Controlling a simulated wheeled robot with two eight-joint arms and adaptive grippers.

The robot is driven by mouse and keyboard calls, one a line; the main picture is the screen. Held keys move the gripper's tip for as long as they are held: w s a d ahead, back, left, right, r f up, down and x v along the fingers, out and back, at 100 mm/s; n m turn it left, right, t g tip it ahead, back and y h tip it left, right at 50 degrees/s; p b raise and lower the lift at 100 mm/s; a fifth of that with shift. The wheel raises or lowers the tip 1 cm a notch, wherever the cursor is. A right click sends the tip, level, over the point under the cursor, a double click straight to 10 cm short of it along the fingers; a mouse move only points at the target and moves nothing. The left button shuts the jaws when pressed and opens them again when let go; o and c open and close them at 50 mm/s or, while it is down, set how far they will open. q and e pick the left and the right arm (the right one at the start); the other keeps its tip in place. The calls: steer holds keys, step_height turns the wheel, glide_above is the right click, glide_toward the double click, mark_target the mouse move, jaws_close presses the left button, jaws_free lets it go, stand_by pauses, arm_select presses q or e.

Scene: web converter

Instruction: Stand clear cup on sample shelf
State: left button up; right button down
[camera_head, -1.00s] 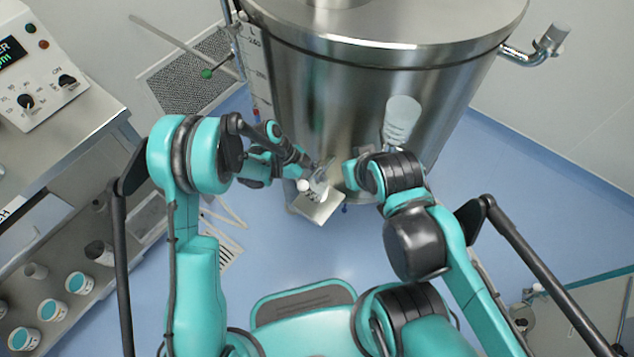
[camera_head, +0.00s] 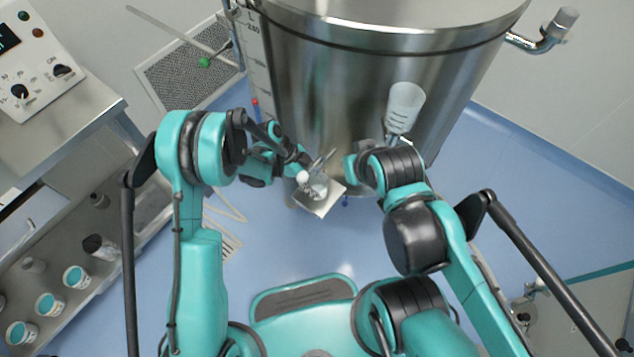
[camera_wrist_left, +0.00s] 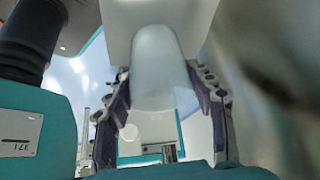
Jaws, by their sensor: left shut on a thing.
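The clear cup (camera_head: 317,188) is small and translucent in the head view, in front of the steel tank. My left gripper (camera_head: 315,167) is shut on it, coming in from the left. In the left wrist view the cup (camera_wrist_left: 157,65) is between the two dark-padded fingers. The sample shelf (camera_head: 322,206), a small pale square plate, appears directly below the cup in the head view. I cannot tell whether the cup's base touches it. My right arm ends just right of the shelf, and its fingers are hidden.
The large steel tank (camera_head: 330,95) stands close behind the shelf. A bench (camera_head: 55,140) with a control box stands at left, with several teal-topped tubs below.

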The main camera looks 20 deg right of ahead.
arm_select(q)
steer(key=shift+f+b, duration=0.3)
steer(key=shift+f, duration=0.1)
steer(key=o, duration=1.1)
steer(key=shift+r, duration=0.1)
steer(key=v, duration=1.2)
